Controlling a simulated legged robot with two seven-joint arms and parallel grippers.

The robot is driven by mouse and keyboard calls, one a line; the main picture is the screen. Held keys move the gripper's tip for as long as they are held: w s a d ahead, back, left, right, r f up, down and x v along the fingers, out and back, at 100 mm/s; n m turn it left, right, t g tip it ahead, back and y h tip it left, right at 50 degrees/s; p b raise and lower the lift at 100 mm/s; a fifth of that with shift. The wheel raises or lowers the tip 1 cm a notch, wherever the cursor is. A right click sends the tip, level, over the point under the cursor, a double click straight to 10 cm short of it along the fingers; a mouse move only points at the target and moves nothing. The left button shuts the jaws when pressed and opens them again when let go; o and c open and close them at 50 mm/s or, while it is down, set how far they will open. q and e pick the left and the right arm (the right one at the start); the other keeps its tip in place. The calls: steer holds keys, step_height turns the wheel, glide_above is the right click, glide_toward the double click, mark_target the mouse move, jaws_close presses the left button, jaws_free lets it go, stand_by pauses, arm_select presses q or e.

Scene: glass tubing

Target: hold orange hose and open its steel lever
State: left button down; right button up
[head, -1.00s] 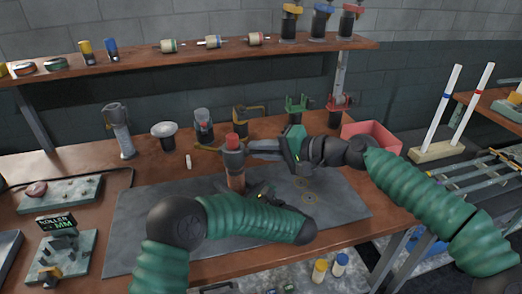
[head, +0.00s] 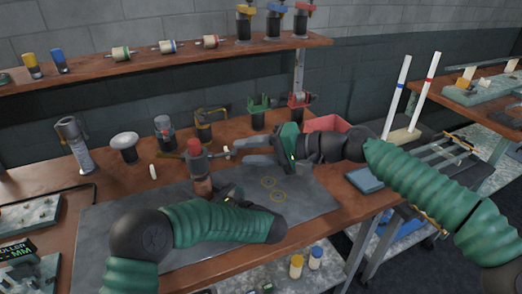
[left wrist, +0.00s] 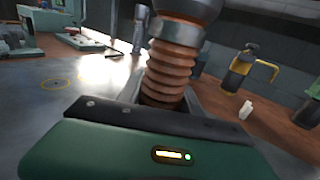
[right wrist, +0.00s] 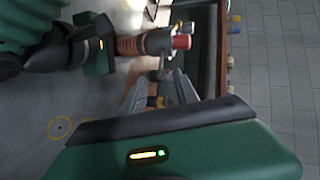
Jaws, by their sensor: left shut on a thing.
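The orange ribbed hose (head: 203,187) stands upright above the grey mat, with a grey fitting and red cap (head: 194,146) on top. My left gripper (head: 212,192) is shut around the hose; its ribs show between the fingers in the left wrist view (left wrist: 170,68). A small pale-ended steel lever (head: 226,152) appears to stick out right of the fitting. My right gripper (head: 240,151) is open, its fingers pointing left towards this end, close to it; contact cannot be told. In the right wrist view the hose (right wrist: 128,46) lies sideways beyond the open fingers.
Several stands with coloured fittings, including a yellow one (head: 204,122) and a green one (head: 258,113), line the bench behind the hose. A red bin (head: 325,124) is behind my right arm. The grey mat (head: 290,195) is clear at right.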

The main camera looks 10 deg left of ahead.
steer(key=v, duration=0.4)
steer(key=shift+s+d+r, duration=0.1)
steer(key=shift+d, duration=0.15)
arm_select(q)
steer(key=c, duration=0.7)
jaws_free()
